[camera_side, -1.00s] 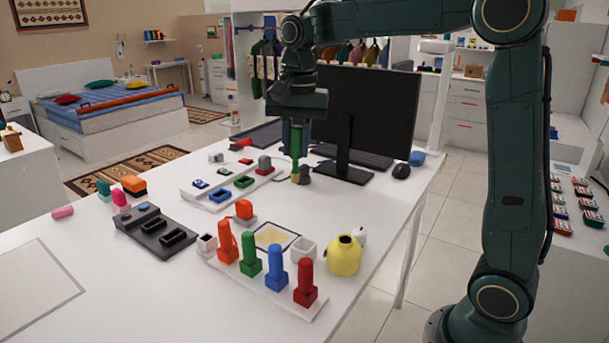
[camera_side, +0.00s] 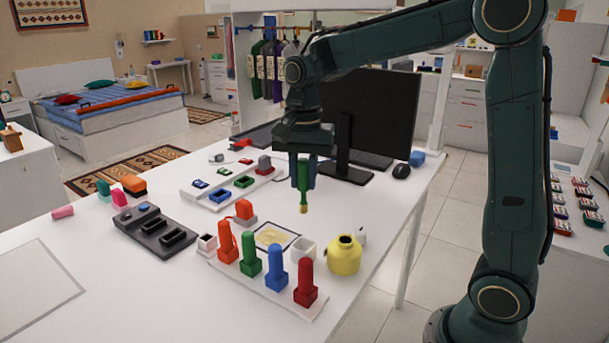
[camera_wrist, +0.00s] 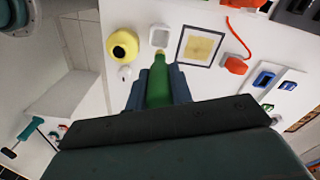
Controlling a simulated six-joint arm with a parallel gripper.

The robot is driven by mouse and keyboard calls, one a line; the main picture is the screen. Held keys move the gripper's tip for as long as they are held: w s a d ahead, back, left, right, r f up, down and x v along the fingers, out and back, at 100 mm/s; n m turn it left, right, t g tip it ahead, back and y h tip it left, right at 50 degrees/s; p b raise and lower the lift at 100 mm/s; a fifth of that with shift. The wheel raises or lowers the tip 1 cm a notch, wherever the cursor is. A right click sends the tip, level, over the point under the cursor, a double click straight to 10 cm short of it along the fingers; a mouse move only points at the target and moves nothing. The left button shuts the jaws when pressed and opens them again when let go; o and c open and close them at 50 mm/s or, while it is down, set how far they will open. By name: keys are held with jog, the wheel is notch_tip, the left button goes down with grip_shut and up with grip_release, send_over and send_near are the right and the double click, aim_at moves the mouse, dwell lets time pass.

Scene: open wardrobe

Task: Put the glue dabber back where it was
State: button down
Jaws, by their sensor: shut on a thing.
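My gripper (camera_side: 303,180) is shut on the glue dabber (camera_side: 303,193), a green-handled stick with a yellowish tip pointing down. It is held upright above the white table, clear of the surface. In the wrist view the green dabber (camera_wrist: 159,82) lies between my fingers (camera_wrist: 160,90). A round yellow pot with a dark opening (camera_side: 344,256) stands nearer the camera and to the right of the dabber; it also shows in the wrist view (camera_wrist: 122,45). A small white square cup (camera_side: 303,250) stands left of the pot, also in the wrist view (camera_wrist: 159,37).
A dark-framed card (camera_side: 274,237) lies left of the cup. Upright orange, green, blue and red stamps (camera_side: 277,270) stand in front on a white base. A white tray (camera_side: 232,185) with coloured pads lies left. The monitor (camera_side: 385,110) and mouse (camera_side: 401,172) stand behind.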

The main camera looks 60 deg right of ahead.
aim_at(304, 212)
notch_tip(304, 212, down, 8)
jog(key=shift+f, duration=0.1)
jog(key=shift+f, duration=2.05)
jog(key=shift+f, duration=0.15)
jog(key=c, duration=1.2)
grip_release()
jog(key=shift+c, duration=0.2)
notch_tip(304, 212, up, 12)
jog(key=shift+r, duration=0.2)
